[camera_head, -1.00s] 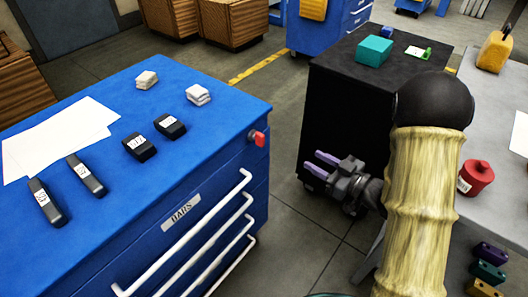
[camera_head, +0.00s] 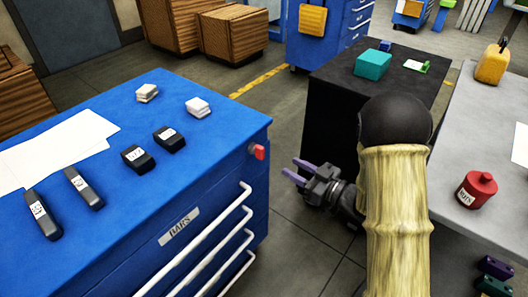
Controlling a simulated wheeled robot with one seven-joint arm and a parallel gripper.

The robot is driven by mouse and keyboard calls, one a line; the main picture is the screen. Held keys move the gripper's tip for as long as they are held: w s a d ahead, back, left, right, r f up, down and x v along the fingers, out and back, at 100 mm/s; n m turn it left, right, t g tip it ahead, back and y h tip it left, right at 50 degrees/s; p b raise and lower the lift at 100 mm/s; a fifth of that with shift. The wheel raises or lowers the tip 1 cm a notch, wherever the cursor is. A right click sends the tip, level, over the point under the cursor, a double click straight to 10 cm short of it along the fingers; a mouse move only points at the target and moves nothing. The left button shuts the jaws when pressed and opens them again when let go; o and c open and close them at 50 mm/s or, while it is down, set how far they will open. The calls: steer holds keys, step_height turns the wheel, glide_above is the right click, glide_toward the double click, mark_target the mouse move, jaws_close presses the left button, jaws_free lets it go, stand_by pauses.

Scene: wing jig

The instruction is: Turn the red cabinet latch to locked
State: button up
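The red cabinet latch (camera_head: 259,152) is a small red knob on the upper right corner of the blue cabinet's drawer front, just below the top edge. My gripper (camera_head: 296,173) has two purple fingers that point left toward the cabinet. The fingers are apart with nothing between them. In the picture the fingertips are a little right of and below the latch, with a gap between. The blue cabinet (camera_head: 215,108) carries a "BARS" label and white drawer handles.
Dark bars (camera_head: 83,188), small black blocks (camera_head: 168,139), pale stacked pads (camera_head: 197,107) and white papers (camera_head: 55,150) lie on the cabinet top. A black cart (camera_head: 330,120) stands behind my gripper. A grey table (camera_head: 460,130) with a red canister (camera_head: 477,190) is at right.

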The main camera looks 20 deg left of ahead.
mark_target(264, 151)
steer(key=x, duration=1.1)
steer(key=shift+a, duration=0.1)
jaws_close()
